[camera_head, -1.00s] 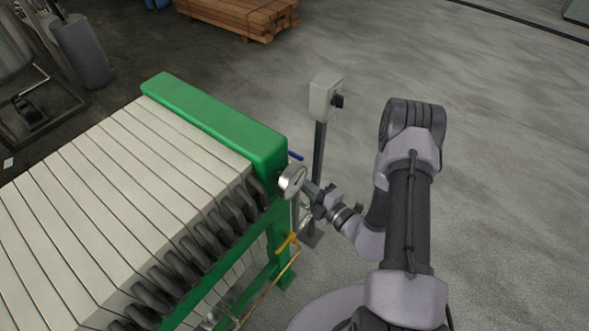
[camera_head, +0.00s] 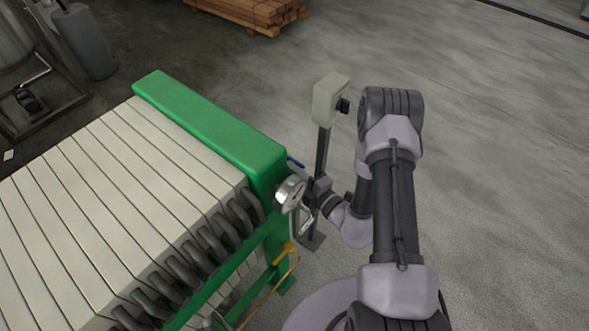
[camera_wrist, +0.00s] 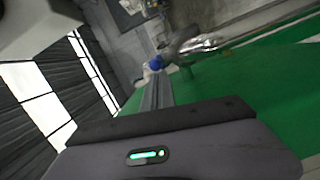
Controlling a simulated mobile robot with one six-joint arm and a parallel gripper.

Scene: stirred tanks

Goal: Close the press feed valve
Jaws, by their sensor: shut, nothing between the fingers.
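The filter press has a green end frame (camera_head: 215,125). A blue lever (camera_head: 296,163) sticks out from the frame's right side, and a yellow lever (camera_head: 284,253) sits lower down. I cannot tell which one belongs to the feed valve. My gripper's wrist end (camera_head: 322,190) is just right of the round gauge, below the blue lever; the fingers are mostly hidden there. In the wrist view my gripper (camera_wrist: 155,92) is shut and empty. A blue part (camera_wrist: 156,62) lies just beyond its tips, beside a shiny metal pipe (camera_wrist: 200,43). I cannot tell whether they touch.
Pale press plates (camera_head: 110,190) fill the left. Timber (camera_head: 255,12) lies at the back. The floor at right is clear.

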